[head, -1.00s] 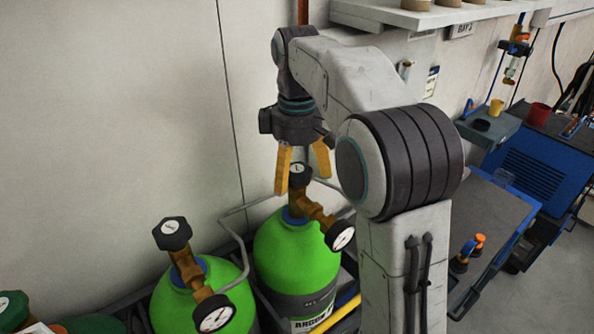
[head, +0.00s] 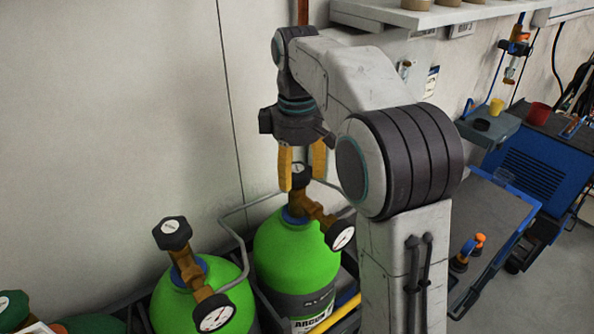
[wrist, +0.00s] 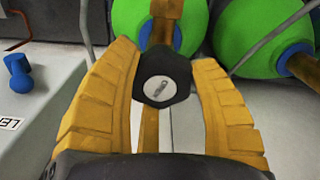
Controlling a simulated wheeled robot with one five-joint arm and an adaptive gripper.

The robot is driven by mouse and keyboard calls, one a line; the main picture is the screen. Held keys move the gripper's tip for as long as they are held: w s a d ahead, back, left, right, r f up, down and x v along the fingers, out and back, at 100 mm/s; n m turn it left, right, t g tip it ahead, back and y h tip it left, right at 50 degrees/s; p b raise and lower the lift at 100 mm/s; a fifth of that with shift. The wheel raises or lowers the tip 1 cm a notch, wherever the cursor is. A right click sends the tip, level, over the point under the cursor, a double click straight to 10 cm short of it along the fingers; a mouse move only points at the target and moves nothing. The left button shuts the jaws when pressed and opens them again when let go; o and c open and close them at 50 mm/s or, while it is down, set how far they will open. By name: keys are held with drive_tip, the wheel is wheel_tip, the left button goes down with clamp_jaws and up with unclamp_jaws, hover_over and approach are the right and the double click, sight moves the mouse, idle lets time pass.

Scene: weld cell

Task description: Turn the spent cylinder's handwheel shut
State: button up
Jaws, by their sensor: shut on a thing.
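A green argon cylinder (head: 297,252) stands in the rack with a brass valve and a black handwheel (head: 301,172) on top. My gripper (head: 302,183) points down over this valve, its yellow fingers shut on the handwheel from both sides. In the wrist view the black handwheel (wrist: 161,80) with its pale marked cap sits between the yellow fingers. A second green cylinder (head: 205,283) with its own black handwheel (head: 172,233) stands to the left. I cannot tell from these views which cylinder is the spent one.
Pressure gauges (head: 342,236) stick out from the valves, one on each green cylinder. A grey rail (head: 236,210) runs behind the cylinders, close to the wall. A blue cart (head: 500,215) stands at the right.

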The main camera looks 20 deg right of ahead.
sight(297, 168)
drive_tip(key=shift+m, duration=0.4)
drive_tip(key=m, duration=0.5)
drive_tip(key=shift+m, duration=0.3)
drive_tip(key=m, duration=0.6)
drive_tip(key=shift+f+m, duration=0.1)
drive_tip(key=shift+m, duration=0.5)
drive_tip(key=o, duration=1.2)
drive_tip(key=shift+r, duration=3.8)
